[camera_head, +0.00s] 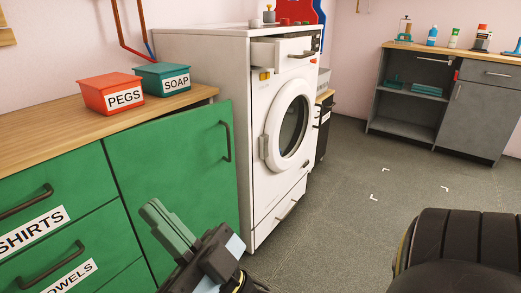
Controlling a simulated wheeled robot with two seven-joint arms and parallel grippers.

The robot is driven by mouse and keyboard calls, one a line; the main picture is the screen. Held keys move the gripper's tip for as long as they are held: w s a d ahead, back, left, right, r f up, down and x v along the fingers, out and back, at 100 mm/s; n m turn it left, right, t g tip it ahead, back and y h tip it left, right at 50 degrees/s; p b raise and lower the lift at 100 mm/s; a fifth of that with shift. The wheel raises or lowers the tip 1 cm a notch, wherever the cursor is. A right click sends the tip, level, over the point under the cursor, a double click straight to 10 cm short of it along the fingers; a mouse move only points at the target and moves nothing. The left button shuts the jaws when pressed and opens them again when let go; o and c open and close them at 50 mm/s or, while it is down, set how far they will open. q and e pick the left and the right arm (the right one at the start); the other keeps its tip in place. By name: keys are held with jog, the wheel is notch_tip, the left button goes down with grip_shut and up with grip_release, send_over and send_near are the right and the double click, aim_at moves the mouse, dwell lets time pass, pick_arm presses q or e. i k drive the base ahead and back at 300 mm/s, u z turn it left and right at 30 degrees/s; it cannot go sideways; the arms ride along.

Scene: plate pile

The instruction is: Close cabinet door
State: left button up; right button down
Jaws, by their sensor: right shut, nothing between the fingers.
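The green cabinet door (172,185) is at the left, with a dark bar handle (226,141) near its upper right corner. Its right edge stands slightly out from under the wooden counter, so it looks ajar. My right gripper (160,222) is at the bottom centre, in front of the lower part of the door. Its fingers are together and hold nothing. I cannot tell whether they touch the door. My left gripper is not in view.
Green drawers (55,215) are left of the door. A red PEGS box (109,92) and teal SOAP box (163,79) stand on the counter. A white washing machine (262,180) is right of the door. The floor (340,215) is clear; a grey cabinet (476,115) stands farther right.

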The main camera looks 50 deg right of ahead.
aim_at(186, 161)
jog(key=z, duration=1.05)
jog(key=i, duration=1)
